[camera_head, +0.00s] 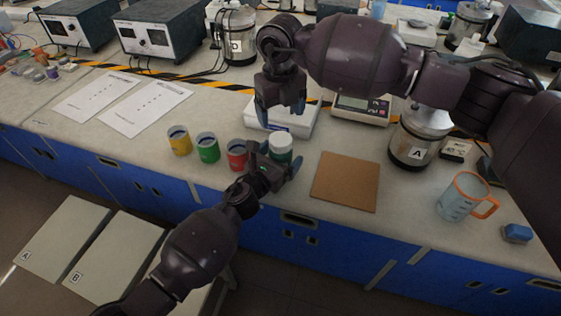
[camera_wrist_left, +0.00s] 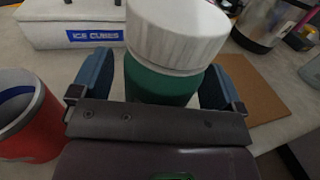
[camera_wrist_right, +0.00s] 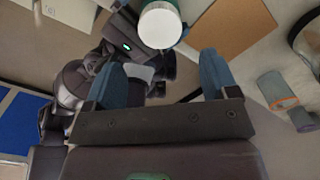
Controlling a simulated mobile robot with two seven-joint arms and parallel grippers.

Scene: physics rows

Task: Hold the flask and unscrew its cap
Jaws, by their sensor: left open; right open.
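The flask (camera_head: 280,157) is green with a white cap (camera_head: 281,142) and stands upright on the bench. In the left wrist view the green flask body (camera_wrist_left: 158,82) sits between the fingers of my left gripper, with the white cap (camera_wrist_left: 178,30) above them. My left gripper (camera_head: 275,170) is open around the flask body; contact cannot be told. My right gripper (camera_head: 281,108) is open and empty, above and behind the flask, pointing down. In the right wrist view the cap (camera_wrist_right: 160,24) lies beyond the fingers of my right gripper (camera_wrist_right: 160,80).
Red (camera_head: 236,155), green (camera_head: 207,148) and yellow (camera_head: 179,141) cups stand left of the flask. A brown board (camera_head: 346,182) lies to its right. A white ice-cube box (camera_wrist_left: 70,28) stands behind. A measuring jug (camera_head: 464,198) and jar A (camera_head: 415,140) stand further right.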

